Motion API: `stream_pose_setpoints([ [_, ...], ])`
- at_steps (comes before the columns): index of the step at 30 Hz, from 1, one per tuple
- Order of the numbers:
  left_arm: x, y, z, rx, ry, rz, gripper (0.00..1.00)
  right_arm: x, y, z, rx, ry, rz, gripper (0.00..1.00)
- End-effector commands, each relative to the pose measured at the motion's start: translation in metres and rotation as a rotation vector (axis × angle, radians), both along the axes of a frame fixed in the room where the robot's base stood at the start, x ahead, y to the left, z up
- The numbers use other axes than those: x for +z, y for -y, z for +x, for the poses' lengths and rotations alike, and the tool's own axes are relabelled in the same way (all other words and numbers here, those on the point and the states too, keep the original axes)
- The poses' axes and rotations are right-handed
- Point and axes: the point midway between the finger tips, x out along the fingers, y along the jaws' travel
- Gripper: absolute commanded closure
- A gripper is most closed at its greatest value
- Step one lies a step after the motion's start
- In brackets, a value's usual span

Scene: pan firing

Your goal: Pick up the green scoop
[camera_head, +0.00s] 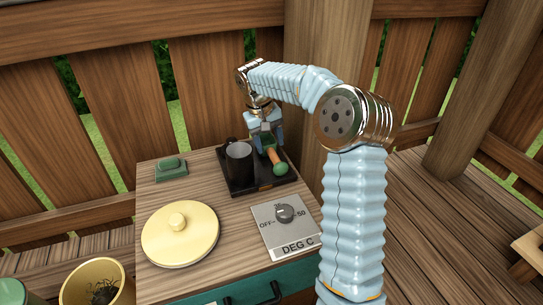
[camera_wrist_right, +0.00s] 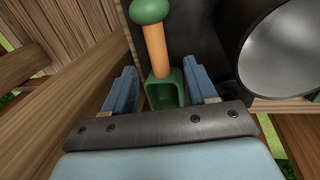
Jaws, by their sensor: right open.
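The green scoop (camera_head: 274,157) has an orange handle with a green knob at its end. It is at the right part of a black tray (camera_head: 238,187), beside a dark mug (camera_head: 239,160). My right gripper (camera_head: 264,120) is above the scoop, pointing down at it. In the right wrist view the scoop (camera_wrist_right: 156,50) has its green head between the two blue fingers of my open right gripper (camera_wrist_right: 163,85), with a gap on each side. I cannot tell how far above the tray the fingertips are. The left gripper is not in view.
The mug also shows close at the right of the wrist view (camera_wrist_right: 290,52). On the wooden cabinet top are a yellow lid (camera_head: 180,245), a green block (camera_head: 171,168) and a temperature dial panel (camera_head: 287,226). A wooden fence (camera_head: 110,110) stands close behind. A yellow pot (camera_head: 92,282) is at lower left.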

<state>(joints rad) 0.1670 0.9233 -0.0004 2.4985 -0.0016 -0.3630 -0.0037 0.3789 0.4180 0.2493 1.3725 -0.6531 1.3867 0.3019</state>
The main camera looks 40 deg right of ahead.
Motion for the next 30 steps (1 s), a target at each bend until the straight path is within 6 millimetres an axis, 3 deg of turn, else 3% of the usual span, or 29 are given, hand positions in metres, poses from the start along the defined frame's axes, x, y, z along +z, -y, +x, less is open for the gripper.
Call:
stream_pose_setpoints([
  [9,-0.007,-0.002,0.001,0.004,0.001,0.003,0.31,-0.045,0.011,-0.002,-0.001,-0.002,0.001,0.43],
  [16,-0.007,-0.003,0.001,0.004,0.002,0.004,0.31,-0.047,0.011,-0.002,-0.001,0.000,0.000,0.43],
  [27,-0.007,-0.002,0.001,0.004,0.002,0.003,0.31,-0.047,0.011,-0.002,-0.001,0.000,0.000,0.98],
  [30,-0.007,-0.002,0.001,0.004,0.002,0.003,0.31,-0.047,0.011,-0.002,-0.001,0.000,0.000,1.00],
])
